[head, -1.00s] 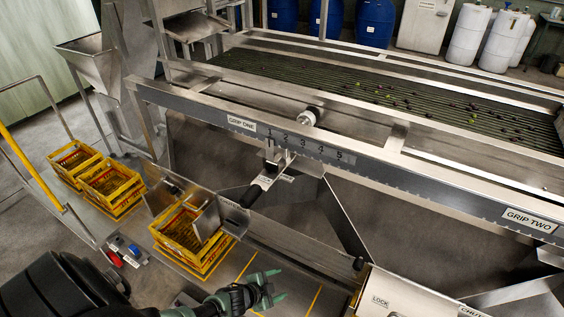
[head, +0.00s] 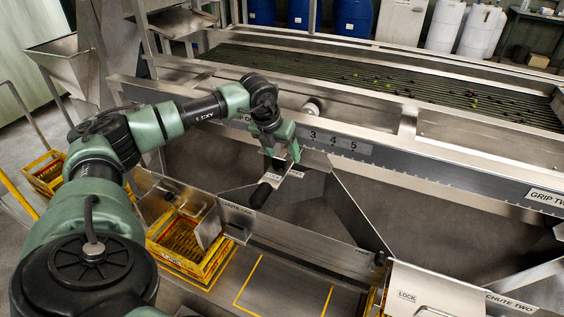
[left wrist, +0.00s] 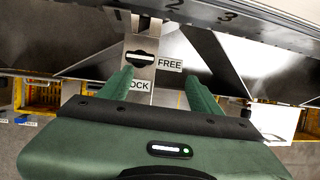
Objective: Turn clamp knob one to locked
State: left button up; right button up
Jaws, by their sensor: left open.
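Clamp knob one (left wrist: 143,59) is a black knob with a pale bar, on a metal plate below the numbered scale in the left wrist view. The bar lies roughly level, toward the FREE label (left wrist: 170,64). The LOCK label (left wrist: 138,85) is below the knob, partly covered by my gripper. My left gripper (left wrist: 158,72) is open and empty, its green fingers pointing at the plate, with the knob between and beyond the tips, nearer the left one. In the head view my left gripper (head: 281,155) is in front of the GRIP ONE rail, largely covering the knob.
The numbered rail (head: 350,150) runs along the machine just above the gripper. A black handle (head: 256,196) sticks out just below the plate. A yellow crate (head: 185,245) stands at the chute below. A metal box marked LOCK (head: 420,290) is at lower right.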

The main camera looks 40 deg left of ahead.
aim_at(279, 160)
pick_arm(q)
jog(key=shift+y, duration=0.6)
jog(key=a+f, duration=0.1)
jog(key=f, duration=0.1)
jog(key=w+a+f+p, duration=0.1)
jog(key=w+a+f, duration=0.1)
jog(key=f, duration=0.1)
jog(key=shift+a+f, duration=0.2)
jog(key=shift+f, duration=0.15)
jog(key=c, duration=1.4)
